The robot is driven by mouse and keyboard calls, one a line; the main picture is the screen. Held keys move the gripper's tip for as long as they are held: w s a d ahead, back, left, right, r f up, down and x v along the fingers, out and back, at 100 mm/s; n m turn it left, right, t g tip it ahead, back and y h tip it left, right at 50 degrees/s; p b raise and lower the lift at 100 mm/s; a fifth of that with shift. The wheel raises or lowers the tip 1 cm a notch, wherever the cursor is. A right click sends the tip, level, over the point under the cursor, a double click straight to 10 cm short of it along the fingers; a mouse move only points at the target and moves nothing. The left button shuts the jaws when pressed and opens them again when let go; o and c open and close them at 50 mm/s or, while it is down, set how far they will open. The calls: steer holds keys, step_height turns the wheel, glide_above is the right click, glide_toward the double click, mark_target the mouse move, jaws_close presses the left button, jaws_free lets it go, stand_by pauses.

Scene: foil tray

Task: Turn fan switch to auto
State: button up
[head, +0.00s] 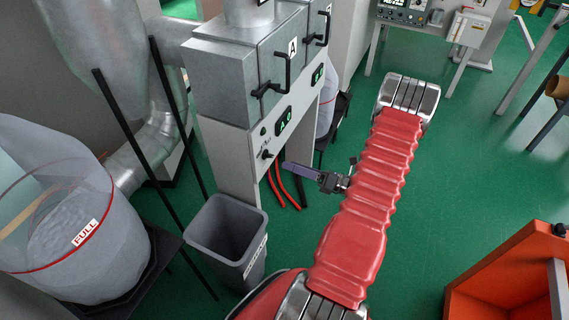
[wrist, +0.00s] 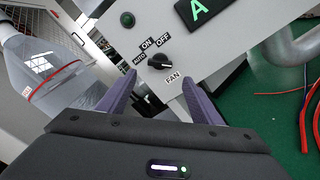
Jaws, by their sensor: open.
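The fan switch (wrist: 159,62) is a small black rotary knob on a light grey panel, with AUTO, ON and OFF labels around it and FAN below. Which label it points at is hard to tell. It also shows in the head view on the front of the cabinet (head: 267,154). My gripper (wrist: 157,79) is open, its purple fingers spread apart, with the knob just beyond and between the tips in the picture. Nothing is between the fingers. In the head view my gripper (head: 285,165) points at the panel, a little to the right of the knob.
Red hoses (head: 281,185) hang below the panel. A grey bin (head: 228,240) stands below left, with a clear bag (head: 60,215) farther left.

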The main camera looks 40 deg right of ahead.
steer(key=v, duration=0.6)
steer(key=shift+s, duration=0.1)
stand_by(0.4)
